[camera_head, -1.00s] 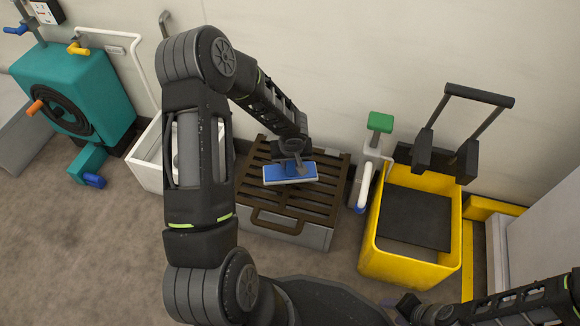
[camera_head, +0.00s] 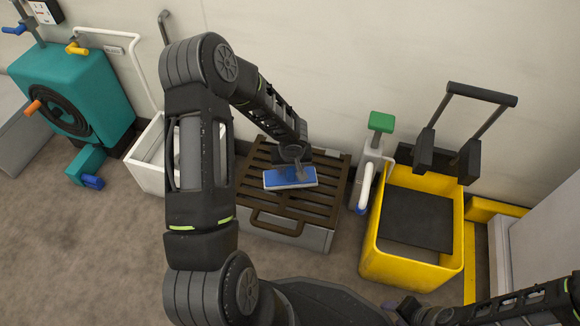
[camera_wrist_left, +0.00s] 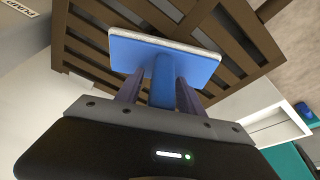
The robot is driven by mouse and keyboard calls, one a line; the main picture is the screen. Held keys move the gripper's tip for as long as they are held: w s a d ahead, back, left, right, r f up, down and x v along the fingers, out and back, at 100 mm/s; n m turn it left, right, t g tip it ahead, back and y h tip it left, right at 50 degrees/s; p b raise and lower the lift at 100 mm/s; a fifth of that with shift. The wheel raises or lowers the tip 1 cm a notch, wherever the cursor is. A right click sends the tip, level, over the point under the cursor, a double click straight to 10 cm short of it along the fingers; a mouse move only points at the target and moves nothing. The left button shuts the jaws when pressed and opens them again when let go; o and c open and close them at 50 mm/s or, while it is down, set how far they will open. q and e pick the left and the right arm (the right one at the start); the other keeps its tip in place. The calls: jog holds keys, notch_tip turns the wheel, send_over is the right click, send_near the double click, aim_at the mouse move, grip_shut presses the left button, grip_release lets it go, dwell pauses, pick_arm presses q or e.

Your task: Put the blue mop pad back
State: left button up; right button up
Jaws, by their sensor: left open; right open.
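The blue mop pad (camera_head: 280,179), a flat blue block with a pale edge, lies on the slatted brown grate (camera_head: 262,217) of a grey box in the head view. In the left wrist view the pad (camera_wrist_left: 190,62) has a blue upright grip (camera_wrist_left: 162,82) between the two fingers of my left gripper (camera_wrist_left: 160,92). The fingers are open, one on each side of the grip, with gaps visible. In the head view my left gripper (camera_head: 299,165) is just above the pad and partly hides it. My right gripper (camera_head: 408,308) is low at the bottom edge, away from the pad.
A white basin (camera_head: 150,165) stands left of the grate, partly hidden by my left arm. A teal machine (camera_head: 100,85) is further left. A white stand with a green top (camera_head: 381,122) and a yellow wringer bucket (camera_head: 410,270) stand to the right. The wall is close behind.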

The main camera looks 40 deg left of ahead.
pick_arm(q)
jog(key=shift+r+p, duration=0.25)
jog(key=shift+p, duration=0.05)
jog(key=shift+r, duration=0.3)
jog(key=p+v, duration=0.3)
jog(key=v, duration=0.8)
jog(key=shift+d+p, duration=0.15)
jog(key=shift+p, duration=0.2)
